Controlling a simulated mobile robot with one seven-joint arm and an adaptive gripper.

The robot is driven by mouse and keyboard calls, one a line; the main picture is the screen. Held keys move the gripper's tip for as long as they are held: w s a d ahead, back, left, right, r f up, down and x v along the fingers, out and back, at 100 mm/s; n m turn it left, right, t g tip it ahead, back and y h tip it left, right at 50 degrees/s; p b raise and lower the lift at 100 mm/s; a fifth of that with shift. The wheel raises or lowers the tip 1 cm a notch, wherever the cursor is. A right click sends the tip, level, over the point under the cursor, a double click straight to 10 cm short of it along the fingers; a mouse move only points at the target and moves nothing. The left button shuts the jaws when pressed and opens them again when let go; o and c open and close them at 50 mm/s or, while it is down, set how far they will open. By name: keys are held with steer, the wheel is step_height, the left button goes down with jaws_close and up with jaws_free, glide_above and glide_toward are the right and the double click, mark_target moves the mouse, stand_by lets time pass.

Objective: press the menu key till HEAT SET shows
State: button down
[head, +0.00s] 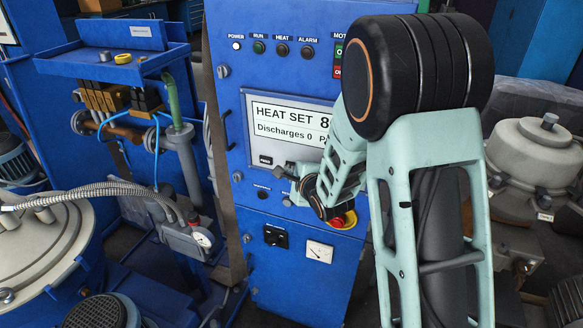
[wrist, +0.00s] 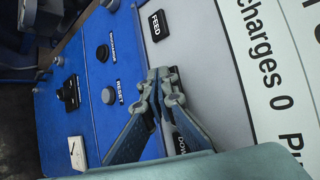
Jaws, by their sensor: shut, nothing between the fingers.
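The display (head: 289,120) on the blue cabinet reads HEAT SET with a figure starting with 8, and Discharges 0 below; my arm hides its right part. It also shows at the right of the wrist view (wrist: 268,60). My gripper (head: 282,173) is shut and empty at the key row.
A RESET button (wrist: 108,95) and another black button (wrist: 102,53) are close to the fingers. A red and yellow stop button (head: 347,220) sits just below my wrist. A selector switch (head: 276,236) and a white gauge (head: 319,251) are lower down.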

steer(key=shift+s+a+b, duration=0.2)
steer(key=shift+s+b, duration=0.1)
steer(key=shift+s, duration=0.4)
steer(key=shift+s+a+b, duration=0.3)
steer(key=shift+s, duration=0.5)
steer(key=shift+s+a+b, duration=0.25)
steer(key=shift+s, duration=0.5)
steer(key=shift+s+a+b, duration=0.3)
steer(key=shift+s, duration=0.5)
